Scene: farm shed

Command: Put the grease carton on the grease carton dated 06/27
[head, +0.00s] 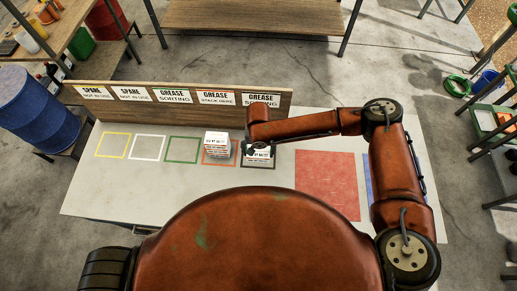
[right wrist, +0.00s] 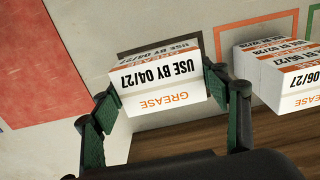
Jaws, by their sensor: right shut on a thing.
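A white grease carton (right wrist: 160,78) printed USE BY 04/27 sits between the green fingers of my right gripper (head: 259,150), which is shut on it. In the head view this carton (head: 262,158) is at the black-outlined square, partly hidden by my gripper. I cannot tell whether it touches the table. A stack of white grease cartons (head: 217,145) stands to its left in the orange-outlined square. In the right wrist view, the stack (right wrist: 288,85) is on the right; a face reading 06/27 shows, partly cut off. My left gripper is not in view.
A low signboard (head: 180,97) with SPARE and GREASE labels runs behind the squares on the white table (head: 95,190). Yellow, white and green outlined squares at left are empty. A red mat (head: 327,185) lies to the right.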

